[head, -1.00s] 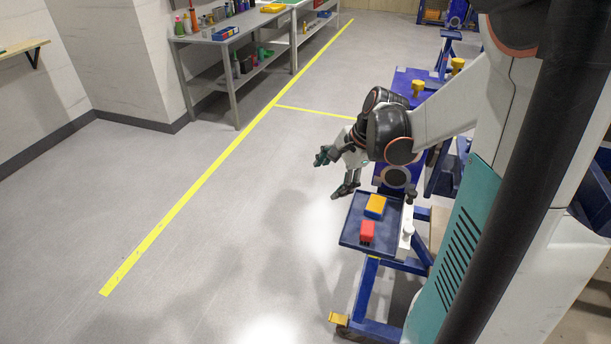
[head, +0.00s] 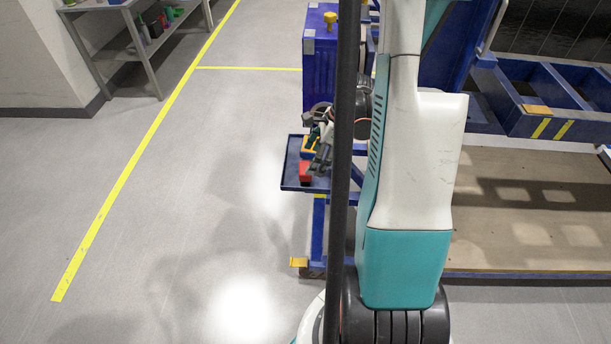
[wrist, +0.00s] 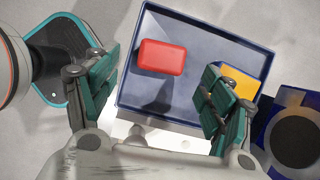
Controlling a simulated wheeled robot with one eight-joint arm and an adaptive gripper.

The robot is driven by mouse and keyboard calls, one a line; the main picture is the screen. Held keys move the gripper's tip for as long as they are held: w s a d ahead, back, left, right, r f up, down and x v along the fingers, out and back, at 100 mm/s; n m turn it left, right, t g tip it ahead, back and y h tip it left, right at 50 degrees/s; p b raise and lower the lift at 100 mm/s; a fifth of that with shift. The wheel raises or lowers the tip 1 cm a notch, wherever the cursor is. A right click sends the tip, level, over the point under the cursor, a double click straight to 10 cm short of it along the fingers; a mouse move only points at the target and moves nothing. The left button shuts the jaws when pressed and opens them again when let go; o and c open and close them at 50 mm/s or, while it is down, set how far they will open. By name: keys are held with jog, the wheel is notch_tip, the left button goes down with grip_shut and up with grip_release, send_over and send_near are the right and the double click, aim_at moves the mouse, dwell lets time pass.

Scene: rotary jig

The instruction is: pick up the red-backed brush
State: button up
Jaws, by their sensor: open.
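The red-backed brush (wrist: 162,57) lies in the blue tray (wrist: 213,30) in the wrist view, red back up. In the head view the brush (head: 305,173) sits near the front of the tray (head: 290,178). My gripper (wrist: 155,100) is open and empty. In the wrist view its two fingers stand apart, with the brush ahead of them, nearer the left finger. In the head view my gripper (head: 318,158) is over the tray, beside the brush, partly hidden by my own body. Its height above the brush is hard to tell.
A yellow-orange block (wrist: 240,82) lies in the tray at the right, partly behind the right finger. A blue jig frame (head: 540,110) stands to the right in the head view. The floor (head: 190,180) left of the tray is clear.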

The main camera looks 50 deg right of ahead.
aim_at(306, 167)
jog(key=shift+w+b+x, duration=0.15)
jog(key=shift+b+x, duration=0.45)
jog(key=shift+x, duration=0.85)
jog(key=shift+w+b+x, duration=0.1)
jog(key=shift+b+x, duration=0.5)
jog(key=shift+x, duration=0.9)
jog(key=shift+r, duration=0.15)
jog(key=c, duration=1.2)
